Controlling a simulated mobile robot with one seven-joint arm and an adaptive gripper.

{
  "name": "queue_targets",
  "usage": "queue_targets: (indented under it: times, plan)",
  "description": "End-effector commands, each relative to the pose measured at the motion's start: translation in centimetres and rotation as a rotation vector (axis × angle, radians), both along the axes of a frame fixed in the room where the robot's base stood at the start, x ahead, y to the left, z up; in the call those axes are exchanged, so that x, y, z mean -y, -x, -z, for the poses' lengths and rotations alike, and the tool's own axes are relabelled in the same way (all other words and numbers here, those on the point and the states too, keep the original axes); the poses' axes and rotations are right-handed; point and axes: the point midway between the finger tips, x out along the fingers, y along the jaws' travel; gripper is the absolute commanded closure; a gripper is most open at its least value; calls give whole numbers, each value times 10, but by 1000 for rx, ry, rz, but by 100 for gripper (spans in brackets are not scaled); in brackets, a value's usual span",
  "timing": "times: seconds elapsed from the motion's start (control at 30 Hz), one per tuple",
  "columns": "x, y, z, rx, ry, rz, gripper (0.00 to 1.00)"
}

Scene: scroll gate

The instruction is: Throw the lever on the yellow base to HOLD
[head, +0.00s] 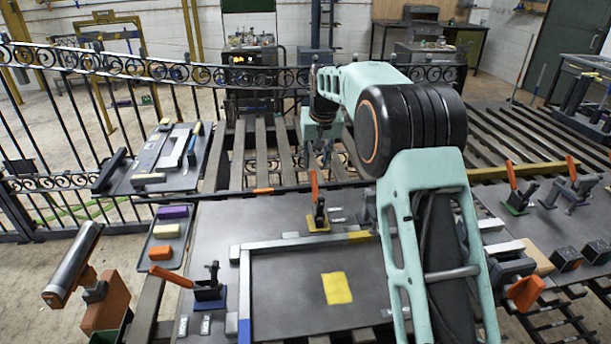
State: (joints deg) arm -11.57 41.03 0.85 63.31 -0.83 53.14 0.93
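The lever on the yellow base (318,226) stands at the back edge of the grey table, near the middle of the head view. Its orange handle (314,185) points nearly straight up, leaning slightly left. Two small pale label plates (338,215) lie just right of the base; their words are too small to read. My gripper (322,162) hangs pointing down, above and beyond the lever, apart from it. Its fingers are small and dark against the slats, so I cannot tell whether they are open. I see nothing held in it.
A lever on a blue base (209,303) is at the front left, its handle tilted left. A lever on a green base (516,208) stands at the right. A framed panel bears a yellow square (337,288). A tray of coloured blocks (181,252) lies left. My arm hides part of the table.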

Motion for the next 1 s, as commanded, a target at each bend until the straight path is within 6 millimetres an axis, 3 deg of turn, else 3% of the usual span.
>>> queue_targets:
  times: [0.3,0.5,0.7,1.0]
  plan:
    - [-4,-21,54,-4,2,2,70]
    - [-6,-32,80,-2,2,2,70]
    - [-7,-37,91,0,1,2,70]
    - [-7,-37,93,0,1,2,71]
